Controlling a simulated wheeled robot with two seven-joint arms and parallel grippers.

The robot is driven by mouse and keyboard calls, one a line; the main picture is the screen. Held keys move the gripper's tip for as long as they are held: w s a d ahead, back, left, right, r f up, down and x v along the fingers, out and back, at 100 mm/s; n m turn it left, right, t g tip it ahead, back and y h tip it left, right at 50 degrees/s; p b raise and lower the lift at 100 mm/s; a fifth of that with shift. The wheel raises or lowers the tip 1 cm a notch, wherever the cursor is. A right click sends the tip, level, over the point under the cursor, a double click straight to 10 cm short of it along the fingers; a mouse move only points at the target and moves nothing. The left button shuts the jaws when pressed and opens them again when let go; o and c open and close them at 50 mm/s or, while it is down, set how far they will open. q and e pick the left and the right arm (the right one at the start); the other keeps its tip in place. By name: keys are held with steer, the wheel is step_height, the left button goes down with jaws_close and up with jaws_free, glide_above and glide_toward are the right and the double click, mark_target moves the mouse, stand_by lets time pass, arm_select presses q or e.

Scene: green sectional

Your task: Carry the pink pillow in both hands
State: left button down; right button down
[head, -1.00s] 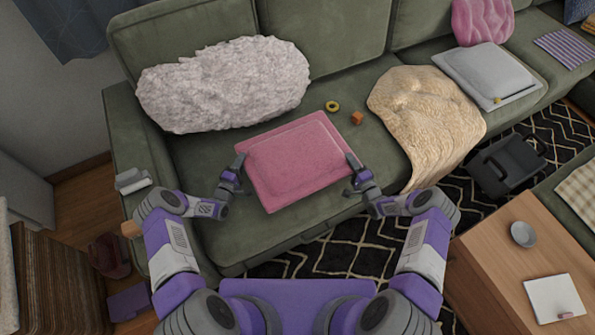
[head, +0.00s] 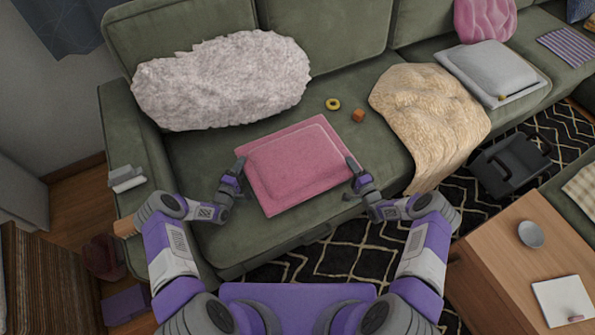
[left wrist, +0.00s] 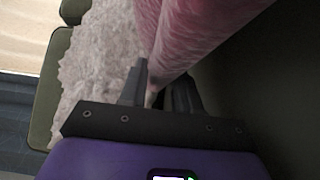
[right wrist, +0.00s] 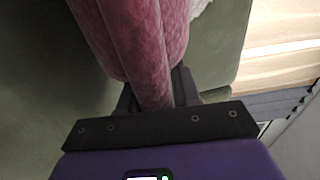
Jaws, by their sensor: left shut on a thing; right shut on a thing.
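The pink pillow (head: 296,163) is a flat rectangle with a raised middle, in front of the green sofa's left seat in the head view. My left gripper (head: 239,168) is shut on its left edge, and my right gripper (head: 350,168) is shut on its right edge. In the left wrist view the pillow (left wrist: 190,35) runs down between the fingers (left wrist: 155,92). In the right wrist view the pillow (right wrist: 145,45) is pinched between the fingers (right wrist: 155,98). Whether its underside touches the seat cannot be told.
A fluffy white pillow (head: 222,80) leans on the sofa back. A yellow ring (head: 333,104) and an orange cube (head: 358,115) lie behind the pink pillow. A beige blanket (head: 425,115) drapes at right. A wooden table (head: 490,265) stands at lower right.

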arm_select(q)
steer(key=shift+f, duration=0.35)
arm_select(e)
steer(key=shift+f, duration=0.3)
arm_select(q)
steer(key=c, duration=0.8)
jaws_free()
steer(key=shift+r, duration=0.1)
arm_select(e)
steer(key=c, duration=0.8)
jaws_free()
arm_select(q)
steer(key=o, duration=0.4)
step_height(320, 180, up, 10)
arm_select(e)
steer(key=shift+o, duration=0.4)
steer(key=o, duration=0.3)
steer(key=shift+o, duration=0.2)
